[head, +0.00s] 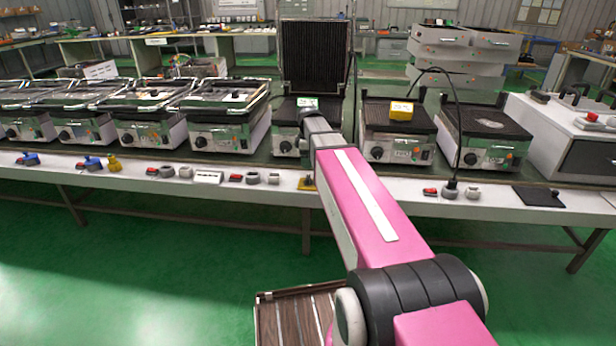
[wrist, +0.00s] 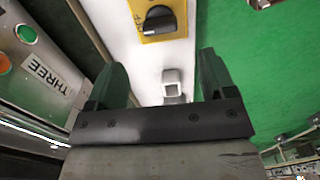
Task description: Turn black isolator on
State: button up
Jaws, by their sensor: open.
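The black isolator (wrist: 158,22) is a black rotary knob on a yellow plate, set on the white table edge at the top of the wrist view. In the head view, a bit of yellow (head: 307,184) shows at the table's front edge beside my arm and seems to be the same isolator. My gripper (wrist: 163,58) is open and empty, its two dark green fingers spread apart. The isolator lies beyond the fingertips, roughly in line with the gap, with no visible contact. My arm hides the gripper in the head view.
A white socket-like fitting (wrist: 171,78) shows between the fingers. A grill unit labelled THREE (wrist: 52,78) stands at the left of the wrist view. A row of grills (head: 220,137) lines the table. Plugs and connectors (head: 185,172) lie along its front strip. Green floor in front is open.

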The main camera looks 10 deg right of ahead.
aim_at(308, 177)
jog(key=shift+f, duration=4)
jog(key=c, duration=0.9)
